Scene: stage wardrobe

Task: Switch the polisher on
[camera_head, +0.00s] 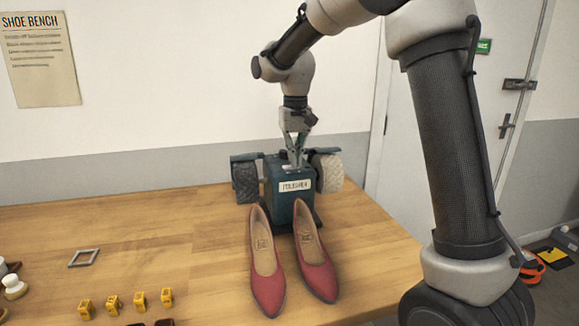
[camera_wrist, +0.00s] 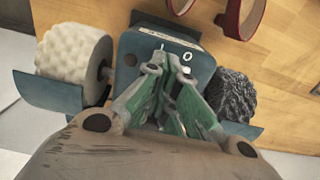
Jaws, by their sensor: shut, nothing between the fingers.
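The polisher (camera_head: 290,203) is a dark teal box with a label on its front, standing at the back of the wooden bench. It has a dark wheel (camera_head: 246,183) on its left and a pale wheel (camera_head: 327,172) on its right. My gripper (camera_head: 297,163) is shut and empty, pointing down at the polisher's top. In the wrist view the fingertips (camera_wrist: 175,60) are over the polisher's top (camera_wrist: 133,42), by a mark like "0" beside them. The switch is mostly hidden by the fingers, and I cannot tell its position or whether they touch it.
Two red shoes (camera_head: 266,262) stand in front of the polisher on the wooden bench (camera_head: 185,225). Several yellow blocks (camera_head: 140,300) and a grey square frame (camera_head: 84,257) lie at the left.

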